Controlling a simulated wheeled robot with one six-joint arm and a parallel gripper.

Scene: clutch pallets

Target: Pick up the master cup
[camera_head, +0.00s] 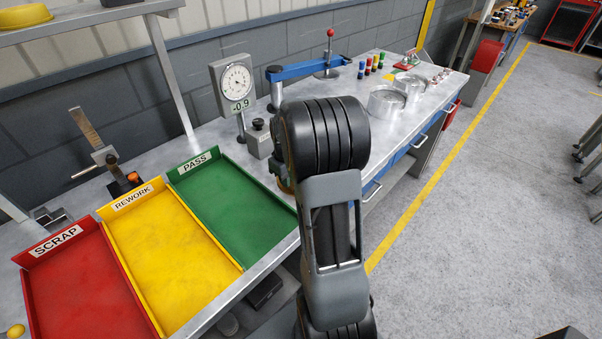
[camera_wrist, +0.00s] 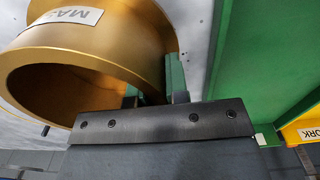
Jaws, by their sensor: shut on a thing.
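The master cup (camera_wrist: 95,55) is a gold, hollow ring-like cup with a white label starting "MAS". It fills the upper left of the wrist view, its open mouth facing the lower left. My gripper (camera_wrist: 155,92) is shut on the cup's wall at its right side, with green-tinted fingers. In the head view my arm hides the gripper and nearly all of the cup; a small gold-orange patch (camera_head: 284,186) shows beside the arm. I cannot tell whether the cup touches the bench.
The green PASS tray (camera_head: 225,200), yellow REWORK tray (camera_head: 180,255) and red SCRAP tray (camera_head: 85,290) lie left of my arm. A dial gauge (camera_head: 235,84) and a blue arm fixture (camera_head: 310,68) stand behind. Metal cups (camera_head: 387,103) sit at the bench's right.

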